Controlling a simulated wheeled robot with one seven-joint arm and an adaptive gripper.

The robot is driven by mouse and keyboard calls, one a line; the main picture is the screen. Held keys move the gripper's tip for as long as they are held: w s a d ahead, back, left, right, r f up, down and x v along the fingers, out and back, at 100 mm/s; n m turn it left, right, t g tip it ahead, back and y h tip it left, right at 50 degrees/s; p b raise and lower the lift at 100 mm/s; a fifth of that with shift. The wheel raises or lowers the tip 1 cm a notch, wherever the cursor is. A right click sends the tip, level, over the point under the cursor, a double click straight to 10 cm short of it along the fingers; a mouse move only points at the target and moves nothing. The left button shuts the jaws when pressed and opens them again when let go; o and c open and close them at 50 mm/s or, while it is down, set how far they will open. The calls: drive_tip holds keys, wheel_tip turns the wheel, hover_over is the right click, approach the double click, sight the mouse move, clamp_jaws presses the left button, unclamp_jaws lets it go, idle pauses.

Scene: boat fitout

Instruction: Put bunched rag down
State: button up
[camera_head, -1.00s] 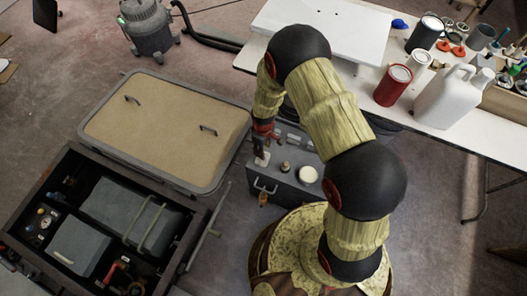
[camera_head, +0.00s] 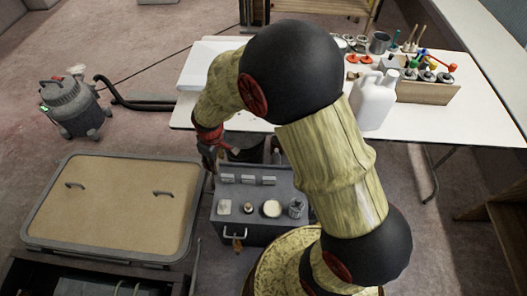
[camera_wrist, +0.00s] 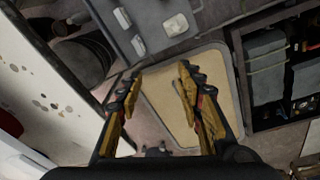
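My gripper (camera_wrist: 155,75) is open in the wrist view, its two yellow-and-black fingers wide apart with nothing between them. In the head view my gripper (camera_head: 211,158) is above the back left corner of a grey box (camera_head: 262,225). A small off-white piece (camera_head: 224,207) lies on the box's front left; it may be the bunched rag, but it is too small to be sure. It also shows in the wrist view (camera_wrist: 175,25), clear of the fingers.
On the box stand a small bottle (camera_head: 248,208), a pale round-topped jar (camera_head: 271,208) and a grey container (camera_head: 296,208). A tan-topped panel (camera_head: 110,208) lies left. A white table (camera_head: 455,120) holding a jug (camera_head: 375,100) is behind. A vacuum (camera_head: 72,105) stands far left.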

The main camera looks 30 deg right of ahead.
drive_tip(key=s+d+r+m+t, duration=0.15)
drive_tip(key=s+r, duration=0.25)
drive_tip(key=r, duration=0.6)
drive_tip(key=s+d+r+m+t, duration=0.1)
drive_tip(key=s+d+r+m, duration=0.2)
drive_tip(key=r, duration=0.7)
drive_tip(key=s+d+r+m, duration=0.1)
drive_tip(key=s+r, duration=0.3)
drive_tip(key=s, duration=0.3)
drive_tip(key=s+d+r+m+t, duration=0.1)
drive_tip(key=s+r, duration=0.3)
drive_tip(key=s, duration=0.3)
drive_tip(key=shift+s+d, duration=0.35)
drive_tip(key=shift+d, duration=0.05)
drive_tip(key=shift+o, duration=0.4)
drive_tip(key=shift+t, duration=0.25)
